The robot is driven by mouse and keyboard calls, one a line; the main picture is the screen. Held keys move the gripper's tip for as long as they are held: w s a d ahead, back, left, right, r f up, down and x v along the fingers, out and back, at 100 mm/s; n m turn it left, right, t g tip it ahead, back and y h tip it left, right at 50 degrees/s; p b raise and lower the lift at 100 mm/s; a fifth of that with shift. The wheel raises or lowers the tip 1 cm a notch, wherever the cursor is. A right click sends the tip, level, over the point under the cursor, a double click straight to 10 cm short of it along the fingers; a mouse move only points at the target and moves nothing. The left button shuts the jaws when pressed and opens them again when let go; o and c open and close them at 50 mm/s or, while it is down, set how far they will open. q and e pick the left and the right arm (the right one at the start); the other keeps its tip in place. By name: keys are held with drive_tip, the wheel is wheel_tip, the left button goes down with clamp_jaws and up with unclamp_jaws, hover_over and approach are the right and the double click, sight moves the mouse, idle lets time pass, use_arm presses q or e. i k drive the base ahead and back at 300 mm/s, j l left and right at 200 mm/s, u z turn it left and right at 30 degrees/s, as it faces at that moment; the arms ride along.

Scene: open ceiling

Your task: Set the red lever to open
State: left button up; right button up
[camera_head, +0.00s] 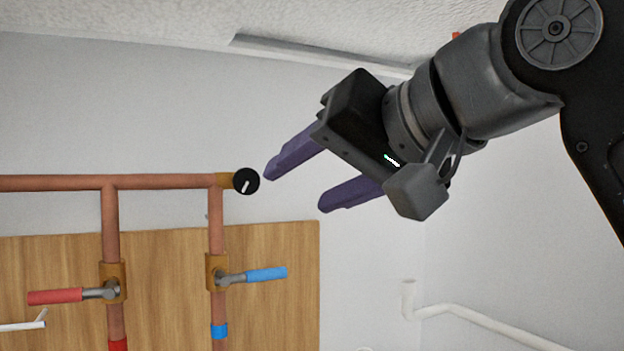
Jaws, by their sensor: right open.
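The red lever (56,296) is on a brass valve (112,283) on the left vertical copper pipe (110,227). It points left, roughly level, across the pipe. A red band (118,344) is on the pipe below it. My right gripper (294,190) is up and to the right of the lever, well apart from it, with its two purple fingers spread and nothing between them. Its fingertips point left and down, near the black round gauge at the pipe's end. My left gripper is not in view.
A blue lever (266,274) points right from a second valve on the right pipe. The black gauge (246,181) ends the horizontal copper pipe (160,181). A wooden board (270,310) is behind the pipes. A white pipe (470,318) runs along the lower right wall.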

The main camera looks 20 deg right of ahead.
sight(111, 290)
drive_tip(key=k+l, duration=0.2)
drive_tip(key=k, duration=0.3)
drive_tip(key=k+l, duration=0.2)
drive_tip(key=k, duration=0.25)
